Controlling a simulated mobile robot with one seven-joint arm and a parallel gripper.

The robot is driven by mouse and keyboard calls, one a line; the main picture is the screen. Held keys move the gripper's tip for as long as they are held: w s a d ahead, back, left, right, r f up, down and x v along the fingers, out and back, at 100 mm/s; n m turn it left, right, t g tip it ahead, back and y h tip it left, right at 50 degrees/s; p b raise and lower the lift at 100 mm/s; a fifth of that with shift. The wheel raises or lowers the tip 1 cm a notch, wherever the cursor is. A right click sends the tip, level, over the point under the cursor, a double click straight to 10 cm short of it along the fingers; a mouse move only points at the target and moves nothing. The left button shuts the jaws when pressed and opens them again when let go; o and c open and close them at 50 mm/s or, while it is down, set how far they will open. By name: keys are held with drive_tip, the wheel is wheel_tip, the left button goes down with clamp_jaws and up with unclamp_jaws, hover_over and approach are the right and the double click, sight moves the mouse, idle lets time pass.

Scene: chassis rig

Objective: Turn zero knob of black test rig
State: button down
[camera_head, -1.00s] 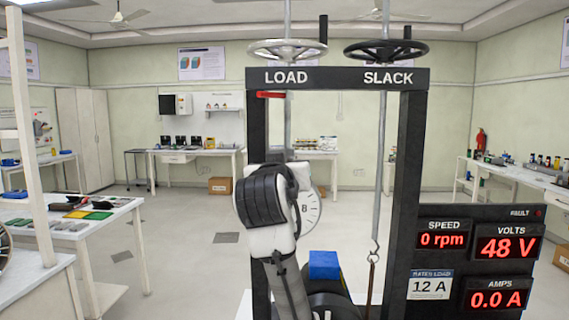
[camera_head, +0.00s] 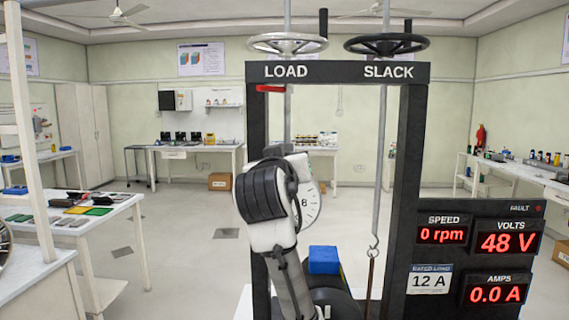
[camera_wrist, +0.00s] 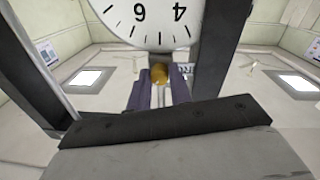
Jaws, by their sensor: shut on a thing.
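The black test rig (camera_head: 405,140) stands in front of me in the head view, with wheels marked LOAD (camera_head: 287,44) and SLACK (camera_head: 387,44) on top. A white round dial (camera_head: 312,203) hangs in its frame, partly hidden by my arm. In the wrist view the dial (camera_wrist: 150,20) shows upside-down figures, and a small brass zero knob (camera_wrist: 159,73) sits at its rim. My gripper (camera_wrist: 160,80) is shut on this knob, with a dark finger on each side. In the head view my arm hides the gripper and the knob.
A display panel (camera_head: 473,262) at the rig's right reads 0 rpm, 48 V and 0.0 A. A blue block (camera_head: 323,260) sits low inside the frame. A hook (camera_head: 374,248) hangs below SLACK. A white table (camera_head: 75,225) with small items stands at the left.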

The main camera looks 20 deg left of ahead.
drive_tip(key=c, duration=1.3)
unclamp_jaws()
drive_tip(key=shift+s, duration=0.1)
drive_tip(key=shift+b+v, duration=2.1)
drive_tip(key=shift+v, duration=4.7)
drive_tip(key=shift+f, duration=0.1)
